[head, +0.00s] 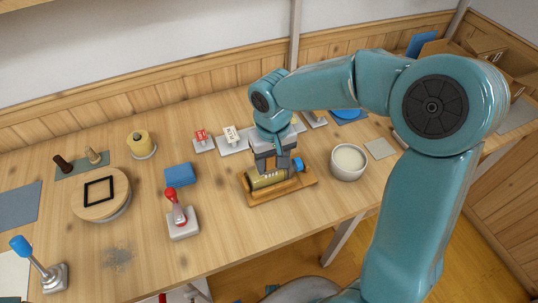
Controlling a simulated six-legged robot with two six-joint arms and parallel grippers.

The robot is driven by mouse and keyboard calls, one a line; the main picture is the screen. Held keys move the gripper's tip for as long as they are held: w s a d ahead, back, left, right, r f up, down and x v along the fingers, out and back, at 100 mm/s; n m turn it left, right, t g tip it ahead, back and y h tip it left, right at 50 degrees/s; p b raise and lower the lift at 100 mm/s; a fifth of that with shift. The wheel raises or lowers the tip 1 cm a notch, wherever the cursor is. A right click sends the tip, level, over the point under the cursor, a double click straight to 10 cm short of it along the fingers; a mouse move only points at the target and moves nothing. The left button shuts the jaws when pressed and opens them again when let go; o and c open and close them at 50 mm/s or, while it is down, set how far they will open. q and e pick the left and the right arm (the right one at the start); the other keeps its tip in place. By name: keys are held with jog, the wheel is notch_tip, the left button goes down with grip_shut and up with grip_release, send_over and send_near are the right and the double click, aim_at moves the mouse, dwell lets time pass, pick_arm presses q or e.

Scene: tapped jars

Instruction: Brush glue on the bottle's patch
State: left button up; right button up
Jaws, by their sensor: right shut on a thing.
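The bottle (264,181) is yellowish with a blue cap (298,164). It lies on its side on a wooden cradle (283,195) near the middle of the table. My right gripper (273,170) is right over the bottle, pointing down, and is shut on a small brown thing between its jaws. I cannot tell if this is the brush, or if it touches the bottle. The gripper hides part of the bottle, and I cannot make out the patch. A white bowl (348,172) of pale, glue-like stuff stands to the right of the cradle. My left gripper is out of view.
Small labelled stands (232,141) line the back. A blue-knobbed lever (39,268) is front left. The table's front middle is mostly bare.

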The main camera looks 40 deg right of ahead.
jog(key=shift+s, duration=0.15)
jog(key=shift+w+d, duration=0.2)
jog(key=shift+w, duration=0.15)
jog(key=shift+w+d+p, duration=0.4)
jog(key=shift+w+d, duration=0.05)
jog(key=shift+w, duration=0.25)
jog(key=shift+w+d+p, duration=0.35)
jog(key=shift+w+d, duration=0.05)
jog(key=shift+w, duration=0.3)
jog(key=shift+a, duration=0.1)
jog(key=shift+w+a, duration=0.15)
jog(key=shift+a, duration=0.45)
jog(key=shift+w+a, duration=0.15)
jog(key=shift+a, duration=0.4)
jog(key=shift+s, duration=0.1)
